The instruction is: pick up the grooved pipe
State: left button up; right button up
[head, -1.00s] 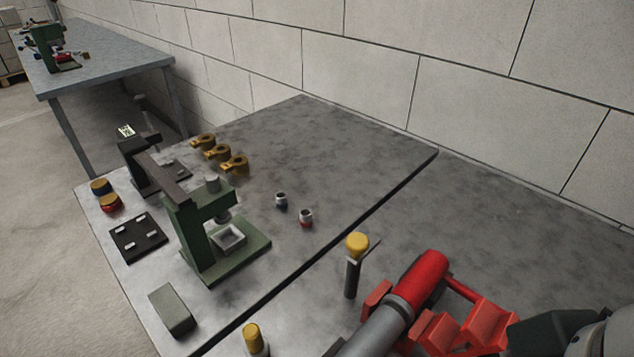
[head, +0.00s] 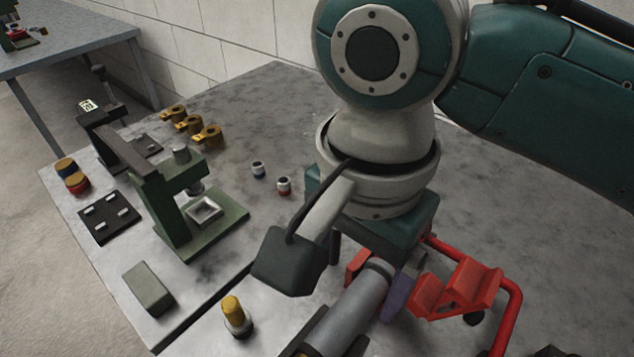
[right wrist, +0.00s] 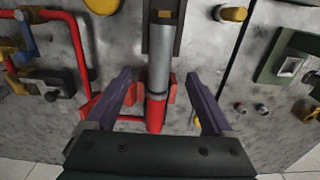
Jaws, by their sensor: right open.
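The grooved pipe (head: 352,308) is a grey cylinder lying on red V-shaped supports on the near table. In the right wrist view the pipe (right wrist: 159,70) runs up the middle, with a red section at its lower end. My right gripper (head: 369,278) is over the pipe, and its palm and wrist hide the red section in the head view. In the right wrist view the open right gripper (right wrist: 158,80) has one purple finger on each side of the pipe, with a gap to each. My left gripper is not in view.
A red tube frame with a V-block (head: 458,290) stands right of the pipe. A yellow-topped fitting (head: 235,315) stands left of it. A green press (head: 190,215), a grey block (head: 148,288) and several yellow fittings (head: 190,125) occupy the left table part.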

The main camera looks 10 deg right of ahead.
aim_at(350, 307)
notch_tip(350, 307, down, 7)
jog(key=shift+w+d+f+b, duration=0.1)
jog(key=shift+w+d+b, duration=0.05)
jog(key=shift+b, duration=0.4)
jog(key=shift+c, duration=0.4)
grip_shut()
dwell(0.4)
